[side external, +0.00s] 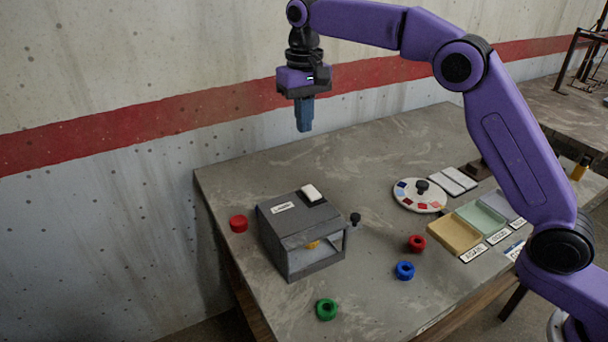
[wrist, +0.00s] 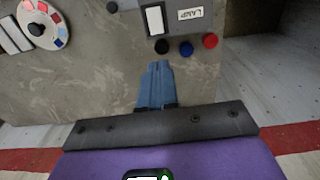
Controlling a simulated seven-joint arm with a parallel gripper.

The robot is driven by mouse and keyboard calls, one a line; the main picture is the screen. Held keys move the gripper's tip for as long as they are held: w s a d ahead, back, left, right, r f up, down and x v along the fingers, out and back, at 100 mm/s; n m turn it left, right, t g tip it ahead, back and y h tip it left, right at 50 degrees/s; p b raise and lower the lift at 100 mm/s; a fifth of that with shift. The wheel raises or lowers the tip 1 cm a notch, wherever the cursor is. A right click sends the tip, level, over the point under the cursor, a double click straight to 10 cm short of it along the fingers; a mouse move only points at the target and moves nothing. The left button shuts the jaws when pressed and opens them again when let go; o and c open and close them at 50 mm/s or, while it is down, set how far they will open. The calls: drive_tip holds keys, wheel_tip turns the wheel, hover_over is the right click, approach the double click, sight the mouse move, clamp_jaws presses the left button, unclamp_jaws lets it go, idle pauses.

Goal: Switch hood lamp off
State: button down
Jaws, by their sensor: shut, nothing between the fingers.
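The grey hood (side external: 285,232) is a box with an open front, standing on the left part of the table. On its top are a white rocker switch (side external: 311,192) in a black frame and a label (side external: 283,208). In the wrist view the switch (wrist: 154,20) lies just beyond my fingertips, beside the label (wrist: 191,14) reading LAMP. I cannot tell which way the rocker is tilted. A yellow thing (side external: 313,244) shows inside the hood; I cannot tell if the lamp is lit. My gripper (side external: 304,128) points down, shut and empty, well above the hood, touching nothing.
Further right are loose rings, a colour disc (side external: 419,195) and trays (side external: 454,233). The wall is behind.

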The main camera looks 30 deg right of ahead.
sight(311, 193)
idle(0.4)
wheel_tip(311, 193, down, 14)
drive_tip(key=shift+f, duration=0.1)
idle(0.6)
drive_tip(key=shift+w+f, duration=0.1)
drive_tip(key=shift+f, duration=0.05)
idle(0.3)
drive_tip(key=shift+r, duration=0.85)
drive_tip(key=shift+r, duration=0.15)
